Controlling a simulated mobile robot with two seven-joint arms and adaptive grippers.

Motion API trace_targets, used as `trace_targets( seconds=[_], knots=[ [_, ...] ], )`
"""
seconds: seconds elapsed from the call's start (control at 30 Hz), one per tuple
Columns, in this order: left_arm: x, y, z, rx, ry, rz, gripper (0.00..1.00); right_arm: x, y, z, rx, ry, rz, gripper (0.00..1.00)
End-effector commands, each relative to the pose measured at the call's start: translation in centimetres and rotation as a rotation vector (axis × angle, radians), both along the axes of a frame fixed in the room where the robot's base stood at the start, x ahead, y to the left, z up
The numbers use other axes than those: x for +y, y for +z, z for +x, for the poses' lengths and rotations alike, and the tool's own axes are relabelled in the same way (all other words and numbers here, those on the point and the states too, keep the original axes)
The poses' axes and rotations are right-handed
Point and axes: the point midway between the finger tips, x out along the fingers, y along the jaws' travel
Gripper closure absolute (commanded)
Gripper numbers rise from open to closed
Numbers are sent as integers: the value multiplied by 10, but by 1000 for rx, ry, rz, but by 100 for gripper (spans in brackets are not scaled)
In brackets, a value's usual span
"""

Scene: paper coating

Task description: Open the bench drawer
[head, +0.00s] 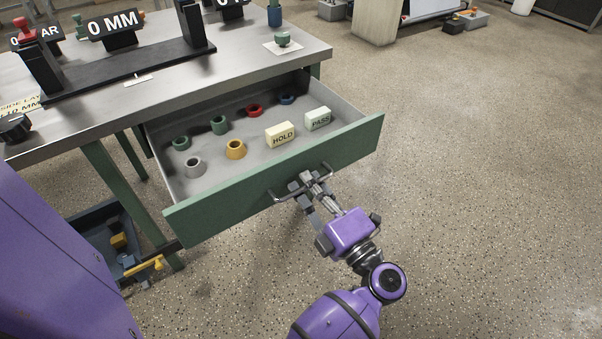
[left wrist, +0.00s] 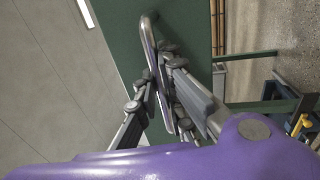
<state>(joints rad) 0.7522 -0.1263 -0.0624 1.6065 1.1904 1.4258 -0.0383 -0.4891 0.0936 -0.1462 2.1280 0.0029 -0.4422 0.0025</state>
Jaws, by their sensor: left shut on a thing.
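The bench drawer (head: 283,187) has a green front and grey inside, and stands pulled well out from under the bench (head: 235,62). Its metal bar handle (head: 281,197) is on the front panel. My left gripper (head: 308,183) is at the handle, shut on it. In the left wrist view the gripper (left wrist: 165,95) has its fingers on both sides of the handle (left wrist: 151,45), against the green drawer front (left wrist: 190,25). My right gripper is not in view.
In the drawer lie several coloured rings and cups, a HOLD block (head: 280,134) and a PASS block (head: 318,118). A blue-grey bin (head: 98,232) is below the bench at left. The speckled floor to the right is clear.

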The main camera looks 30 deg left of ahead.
Motion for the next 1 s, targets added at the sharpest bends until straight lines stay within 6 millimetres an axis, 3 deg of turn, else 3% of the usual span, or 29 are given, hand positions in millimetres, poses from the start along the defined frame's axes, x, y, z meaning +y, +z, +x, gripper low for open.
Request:
trace_targets(
  seconds=[0.47,0.5,0.57,0.87,1.0],
  knots=[
    [-5,-1,-3,1,2,-1,100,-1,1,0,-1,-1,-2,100],
    [-5,-1,-3,1,2,-1,88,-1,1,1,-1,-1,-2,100],
    [-5,-1,-3,1,2,-1,83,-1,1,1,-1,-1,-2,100],
    [-6,0,-3,0,1,-1,83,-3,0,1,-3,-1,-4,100],
    [-17,-3,-7,1,-1,-3,83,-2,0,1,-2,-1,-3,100]
  ],
)
